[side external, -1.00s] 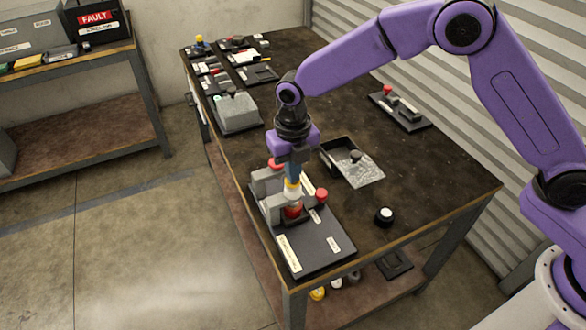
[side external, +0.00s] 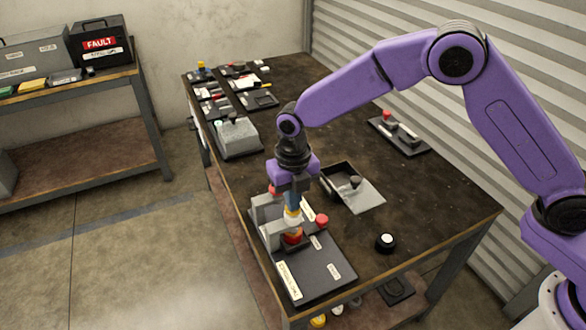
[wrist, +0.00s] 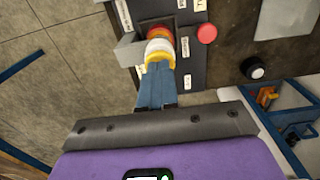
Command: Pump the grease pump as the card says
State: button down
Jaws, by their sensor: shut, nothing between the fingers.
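The grease pump stands on a dark base plate (side external: 318,270) at the table's near end, beside a grey block. Its upright plunger (side external: 292,224) shows a yellow ring and a white band above a red lower part. My gripper (side external: 292,206) points down right over the plunger, its blue fingers shut with nothing between them. In the wrist view the shut fingertips (wrist: 158,70) meet the yellow top (wrist: 159,57); whether they press on it I cannot tell. White labels lie on the plate; their text is too small to read.
A red knob (side external: 322,220) sits close to the right of the plunger. A grey box (side external: 237,138) and several small boards fill the far end.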

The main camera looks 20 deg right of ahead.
notch_tip(320, 180, up, 13)
dwell(0.3)
jog(key=shift+r, duration=0.1)
dwell(1.0)
jog(key=s+d+m, duration=1.1)
jog(key=s+d, duration=0.2)
jog(key=s, duration=0.2)
jog(key=s+d+m, duration=1.2)
jog(key=s, duration=0.3)
jog(key=shift+s+d+f, duration=0.25)
jog(key=shift+d+f, duration=0.05)
jog(key=shift+d, duration=0.05)
